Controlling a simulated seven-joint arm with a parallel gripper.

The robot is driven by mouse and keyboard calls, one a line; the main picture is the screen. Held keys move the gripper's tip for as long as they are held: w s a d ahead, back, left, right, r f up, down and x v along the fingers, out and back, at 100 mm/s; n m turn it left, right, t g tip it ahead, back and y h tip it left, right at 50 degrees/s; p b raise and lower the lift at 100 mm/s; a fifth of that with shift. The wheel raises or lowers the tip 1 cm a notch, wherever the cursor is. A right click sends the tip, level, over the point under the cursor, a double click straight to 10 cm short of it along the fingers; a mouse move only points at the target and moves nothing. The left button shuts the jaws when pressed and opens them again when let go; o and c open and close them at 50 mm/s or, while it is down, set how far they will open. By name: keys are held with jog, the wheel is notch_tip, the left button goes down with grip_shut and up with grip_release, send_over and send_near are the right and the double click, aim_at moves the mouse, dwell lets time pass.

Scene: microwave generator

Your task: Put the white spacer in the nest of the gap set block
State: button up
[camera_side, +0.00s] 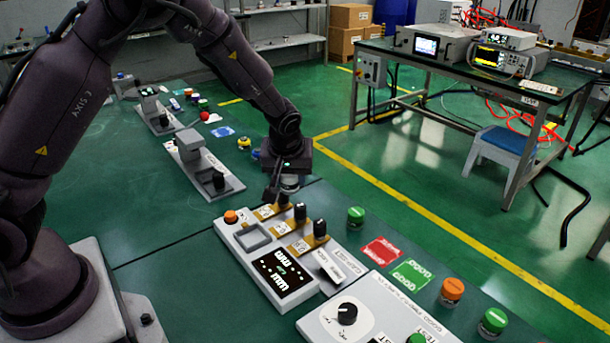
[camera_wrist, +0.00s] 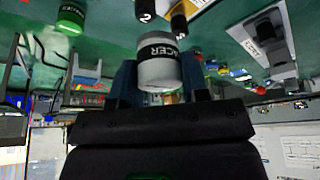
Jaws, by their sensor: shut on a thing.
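The white spacer (camera_wrist: 158,72), a pale cylinder with a black label band, sits between the two fingers of my gripper (camera_wrist: 160,82) in the wrist view. My gripper (camera_side: 288,178) is shut on it. In the side view the spacer (camera_side: 289,185) shows as a small pale cylinder under the gripper, above the back edge of the white panel unit. That panel (camera_side: 318,287) has a raised square frame (camera_side: 253,237) with a recess on its left half, which looks like the nest. The spacer is apart from the recess.
Black posts (camera_side: 300,212) on tan plates stand along the panel's back edge, close to the gripper. An orange button (camera_side: 231,216) is at its left corner. A dark display (camera_side: 284,272) lies in front. A green cap (camera_side: 355,216) and a second panel (camera_side: 348,313) are to the right.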

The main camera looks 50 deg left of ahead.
jog(key=shift+s+r, duration=0.25)
jog(key=shift+s, duration=0.3)
jog(key=shift+s+d+f+m, duration=0.1)
jog(key=shift+s+m, duration=0.05)
jog(key=shift+m, duration=0.55)
jog(key=s+d+r+m+t+h, duration=0.2)
jog(key=s+d+r+m+h, duration=0.25)
jog(key=s+d+m, duration=0.4)
jog(key=s+d+f+m+g+h, duration=0.1)
jog(key=s+d+f+m, duration=0.25)
jog(key=d, duration=0.55)
jog(key=s+d+f+m+g+h, duration=0.1)
jog(key=s+d+f+m, duration=0.3)
jog(key=d, duration=0.6)
jog(key=s+d+f+m+g+h, duration=0.2)
jog(key=s+d+m+g, duration=0.1)
jog(key=s+d+m, duration=0.9)
jog(key=shift+n+y, duration=0.25)
jog(key=shift+n, duration=0.55)
jog(key=shift+s+d+f, duration=0.2)
jog(key=shift+s+f, duration=0.15)
jog(key=shift+f, duration=0.9)
jog(key=shift+s+d+f, duration=0.15)
jog(key=shift+s+f, duration=0.25)
jog(key=shift+f, duration=0.85)
jog(key=shift+s+d+f, duration=0.2)
jog(key=shift+s+f, duration=0.15)
jog(key=shift+f, duration=0.9)
